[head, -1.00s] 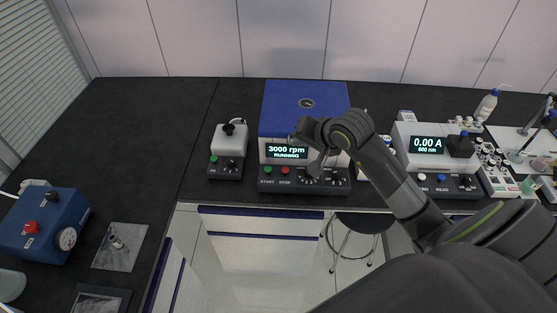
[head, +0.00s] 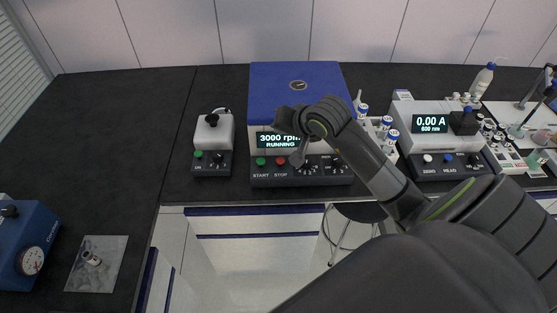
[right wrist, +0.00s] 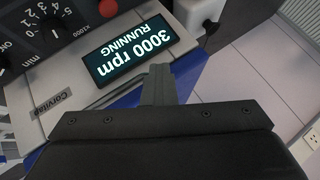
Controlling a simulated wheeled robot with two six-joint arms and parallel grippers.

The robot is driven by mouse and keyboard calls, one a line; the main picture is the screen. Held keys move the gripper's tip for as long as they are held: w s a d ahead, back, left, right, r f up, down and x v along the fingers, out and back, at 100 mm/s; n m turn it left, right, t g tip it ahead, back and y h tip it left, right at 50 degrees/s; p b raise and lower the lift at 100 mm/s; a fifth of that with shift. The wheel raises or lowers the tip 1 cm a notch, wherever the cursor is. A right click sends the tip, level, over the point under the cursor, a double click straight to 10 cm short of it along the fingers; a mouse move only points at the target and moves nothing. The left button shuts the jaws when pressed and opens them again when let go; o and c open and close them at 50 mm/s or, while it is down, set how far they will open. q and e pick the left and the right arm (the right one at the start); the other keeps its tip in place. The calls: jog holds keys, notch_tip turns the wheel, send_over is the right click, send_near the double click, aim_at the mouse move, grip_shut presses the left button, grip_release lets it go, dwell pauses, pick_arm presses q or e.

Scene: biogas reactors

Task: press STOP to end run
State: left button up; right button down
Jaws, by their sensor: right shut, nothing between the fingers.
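The centrifuge (head: 294,88) has a blue lid and a white front, and its display (head: 279,141) reads "3000 rpm RUNNING". The display also shows in the right wrist view (right wrist: 130,48). On the dark control panel below, the red STOP button (head: 280,160) sits right of the green START button (head: 261,161). A red button (right wrist: 108,8) shows at the top edge of the right wrist view. My left gripper is out of view.
Knobs (head: 311,163) sit right of STOP on the panel. A small white-topped device (head: 213,133) stands left of the centrifuge. A tube rack (head: 381,133) and a photometer reading "0.00 A" (head: 437,105) stand to the right. The bench at left is mostly clear.

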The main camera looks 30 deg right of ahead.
aim_at(282, 163)
jog(key=shift+f, duration=0.1)
notch_tip(282, 163, down, 8)
jog(key=b, duration=0.5)
jog(key=shift+s+b, duration=0.1)
jog(key=shift+b, duration=0.25)
jog(key=shift+d+f+b, duration=0.1)
jog(key=shift+f+b, duration=0.25)
dwell(1.4)
jog(key=shift+f+b, duration=0.4)
jog(key=shift+b, duration=0.4)
